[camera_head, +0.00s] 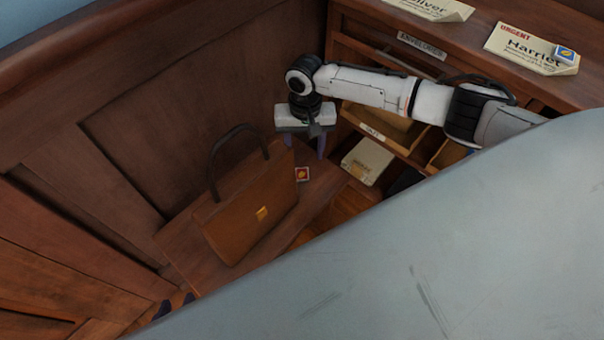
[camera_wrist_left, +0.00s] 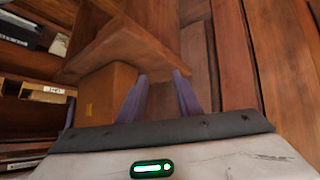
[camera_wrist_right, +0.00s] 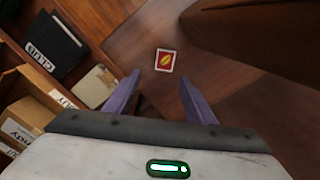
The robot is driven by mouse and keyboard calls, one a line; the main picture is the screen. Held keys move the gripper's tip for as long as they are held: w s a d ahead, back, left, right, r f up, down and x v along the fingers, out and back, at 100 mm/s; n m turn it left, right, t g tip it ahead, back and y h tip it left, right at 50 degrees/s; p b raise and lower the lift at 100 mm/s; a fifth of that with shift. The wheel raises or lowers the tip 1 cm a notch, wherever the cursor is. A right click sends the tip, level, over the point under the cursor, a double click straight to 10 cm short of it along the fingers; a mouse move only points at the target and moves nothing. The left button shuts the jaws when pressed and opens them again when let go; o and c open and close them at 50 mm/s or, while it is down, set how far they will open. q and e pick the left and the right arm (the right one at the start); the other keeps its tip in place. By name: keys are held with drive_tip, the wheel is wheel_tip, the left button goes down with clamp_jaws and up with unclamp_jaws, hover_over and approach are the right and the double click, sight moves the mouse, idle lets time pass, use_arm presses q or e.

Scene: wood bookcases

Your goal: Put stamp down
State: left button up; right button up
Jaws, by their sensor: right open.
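A small red stamp with a yellow motif and white border (camera_head: 303,174) lies flat on the wooden bench (camera_head: 185,245), just right of the brown briefcase (camera_head: 250,220). My right gripper (camera_head: 306,155) hangs above and behind the stamp, its purple fingers apart and empty. In the right wrist view, the stamp (camera_wrist_right: 165,62) lies beyond the open fingertips (camera_wrist_right: 160,77), not touching them. My left gripper (camera_head: 173,304) shows only its purple fingertips at the lower left, mostly hidden by a pale grey surface. In the left wrist view its fingers (camera_wrist_left: 160,76) are apart with nothing between them.
Shelves with labelled compartments stand at the right, holding a beige packet (camera_head: 367,161) and a black folder (camera_wrist_right: 45,50). Envelopes (camera_head: 530,48) lie on top, one bearing a blue stamp (camera_head: 565,54). A wood panel wall (camera_head: 130,110) borders the bench.

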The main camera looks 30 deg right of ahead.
sight(302, 168)
drive_tip(key=shift+w+a+f+b, duration=0.15)
drive_tip(key=shift+f+b, duration=0.45)
drive_tip(key=shift+f, duration=0.75)
drive_tip(key=shift+a+f+b, duration=0.2)
drive_tip(key=shift+f+b, duration=0.4)
drive_tip(key=shift+f, duration=0.75)
drive_tip(key=shift+f, duration=0.1)
drive_tip(key=c, duration=1.2)
